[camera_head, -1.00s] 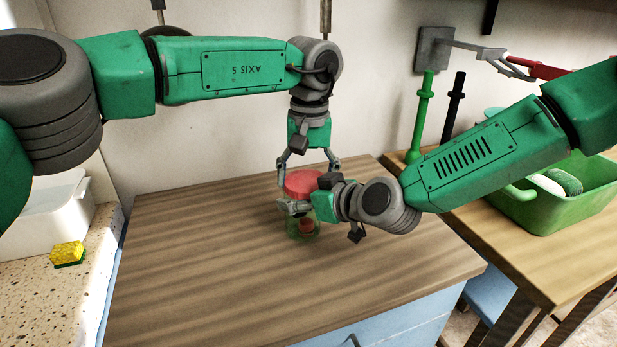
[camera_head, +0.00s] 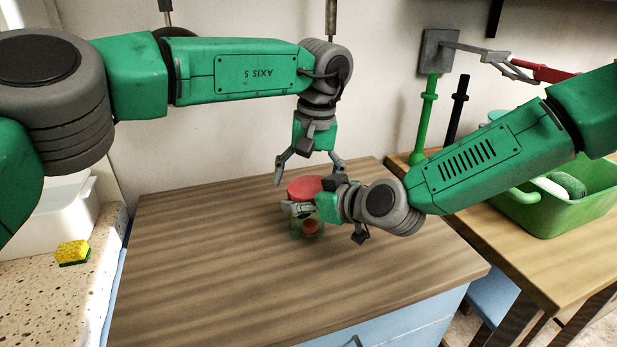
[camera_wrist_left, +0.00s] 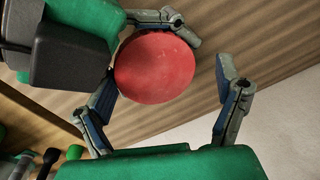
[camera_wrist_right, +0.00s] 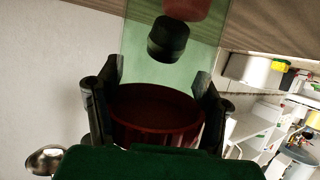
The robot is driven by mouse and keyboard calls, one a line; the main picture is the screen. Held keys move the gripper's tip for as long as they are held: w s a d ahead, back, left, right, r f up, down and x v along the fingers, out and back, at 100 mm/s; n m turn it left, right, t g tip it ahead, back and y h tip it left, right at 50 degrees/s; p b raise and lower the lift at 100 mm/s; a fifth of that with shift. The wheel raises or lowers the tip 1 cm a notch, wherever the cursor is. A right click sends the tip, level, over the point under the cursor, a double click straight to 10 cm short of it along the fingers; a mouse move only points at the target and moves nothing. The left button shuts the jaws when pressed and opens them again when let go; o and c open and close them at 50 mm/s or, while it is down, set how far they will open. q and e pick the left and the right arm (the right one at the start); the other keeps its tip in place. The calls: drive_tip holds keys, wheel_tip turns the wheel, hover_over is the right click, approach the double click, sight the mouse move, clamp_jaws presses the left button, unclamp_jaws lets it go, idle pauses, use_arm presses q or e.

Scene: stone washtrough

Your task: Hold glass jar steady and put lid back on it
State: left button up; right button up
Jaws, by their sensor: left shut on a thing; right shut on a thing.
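A glass jar (camera_head: 297,229) stands upright on the wooden tabletop, with small dark and red things inside. Its round red lid (camera_head: 305,188) is at its mouth and looks level; whether it is fully seated cannot be told. My right gripper (camera_head: 303,206) is shut on the jar near the top, its fingers on either side, as the right wrist view (camera_wrist_right: 155,85) shows. My left gripper (camera_head: 309,180) is above and behind the lid. Its fingers are spread wide. In the left wrist view the lid (camera_wrist_left: 155,67) is near one finger, with a clear gap to the other.
A yellow sponge (camera_head: 73,252) lies on the speckled counter at left, near a white basin (camera_head: 50,226). A green tub (camera_head: 545,214) stands on the right-hand table. The wooden tabletop (camera_head: 210,270) is clear around the jar.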

use_arm(q)
drive_tip(key=shift+o, duration=0.7)
drive_tip(key=shift+w+a+f+y, duration=0.3)
drive_tip(key=shift+a+f, duration=0.3)
drive_tip(key=shift+f, duration=0.05)
drive_tip(key=shift+r, duration=0.1)
drive_tip(key=shift+o, duration=0.2)
drive_tip(key=shift+a+r+y, duration=0.15)
drive_tip(key=shift+r+y, duration=0.2)
drive_tip(key=shift+y, duration=0.05)
drive_tip(key=o, duration=0.7)
drive_tip(key=shift+o, duration=0.2)
drive_tip(key=shift+s+f, duration=0.1)
drive_tip(key=shift+d, duration=0.2)
